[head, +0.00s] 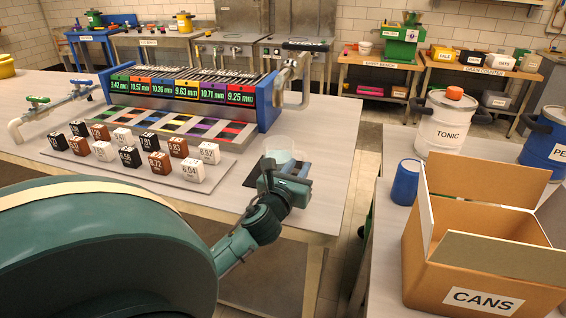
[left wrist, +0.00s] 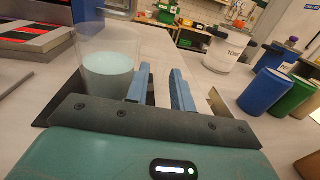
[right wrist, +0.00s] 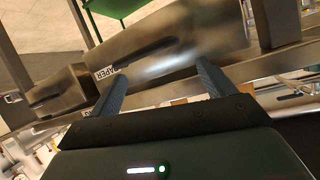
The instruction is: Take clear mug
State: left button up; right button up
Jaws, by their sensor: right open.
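The clear mug (head: 279,148) stands on a dark mat (head: 253,176) near the right edge of the left table. It is see-through and holds a pale blue-green liquid. My left gripper (head: 286,168) is in front of it in the head view and hides its lower part. In the left wrist view the mug (left wrist: 109,68) is left of my left gripper's fingers (left wrist: 161,70), not between them. Those fingers are apart and empty. My right gripper (right wrist: 158,76) shows only in the right wrist view, open and empty. No handle is clear on the mug.
A blue rack with number displays (head: 190,92) and several labelled cubes (head: 130,155) stand left of the mug.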

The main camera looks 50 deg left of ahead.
aim_at(305, 161)
pick_arm(q)
jog(key=x, duration=0.2)
jog(key=f+x, duration=0.1)
jog(key=x, duration=0.1)
jog(key=shift+d, duration=0.15)
jog(key=shift+w, duration=0.55)
jog(key=shift+c, duration=0.4)
grip_shut()
jog(key=shift+r, duration=0.15)
